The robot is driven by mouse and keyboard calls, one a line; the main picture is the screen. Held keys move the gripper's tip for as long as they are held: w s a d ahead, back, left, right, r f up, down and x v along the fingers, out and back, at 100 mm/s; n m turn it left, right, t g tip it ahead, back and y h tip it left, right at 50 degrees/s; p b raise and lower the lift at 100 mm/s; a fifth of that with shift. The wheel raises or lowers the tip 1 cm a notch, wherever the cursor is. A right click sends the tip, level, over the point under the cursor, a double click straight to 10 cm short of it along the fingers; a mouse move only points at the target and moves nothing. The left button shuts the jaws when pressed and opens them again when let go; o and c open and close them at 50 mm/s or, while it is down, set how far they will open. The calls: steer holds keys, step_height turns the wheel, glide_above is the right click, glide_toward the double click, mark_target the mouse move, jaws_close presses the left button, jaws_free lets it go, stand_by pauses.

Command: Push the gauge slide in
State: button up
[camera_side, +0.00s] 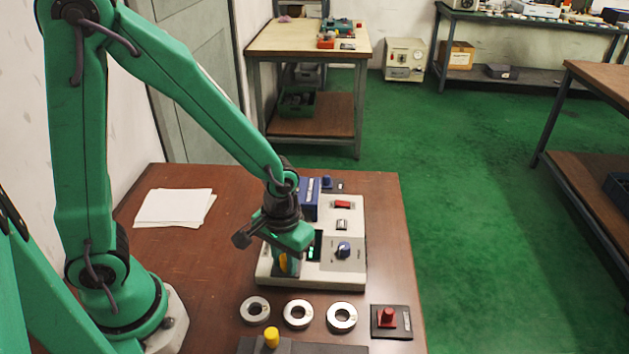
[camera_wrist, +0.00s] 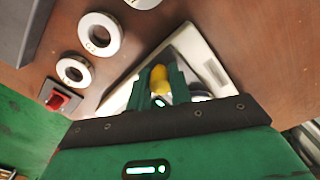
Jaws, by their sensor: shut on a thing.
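My gripper (camera_side: 287,270) is low over the front left part of the off-white instrument box (camera_side: 325,274). It is shut on a yellow piece (camera_side: 282,263) at that box. The yellow piece (camera_wrist: 159,78) also shows between the green fingers in the wrist view, with its lower part hidden. A second yellow knob (camera_side: 271,337) stands on a dark fixture (camera_side: 320,348) at the front edge of the side view. I cannot tell from the pictures which yellow part belongs to the gauge slide, nor how far in the slide is.
Several bearing rings lie in front of the box, including a left one (camera_side: 255,320), a middle one (camera_side: 298,326) and a right one (camera_side: 342,329). A red button (camera_side: 388,315) on a black plate is to their right. Papers (camera_side: 174,207) lie back left; table around them is clear.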

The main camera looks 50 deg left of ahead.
steer(key=shift+w+a, duration=0.15)
steer(key=shift+w+a+r, duration=0.1)
steer(key=shift+w+a, duration=3.7)
steer(key=shift+w, duration=0.1)
steer(key=shift+w+a, duration=0.15)
steer(key=shift+o, duration=0.4)
steer(key=shift+a, duration=0.1)
steer(key=o, duration=0.6)
step_height(320, 180, up, 7)
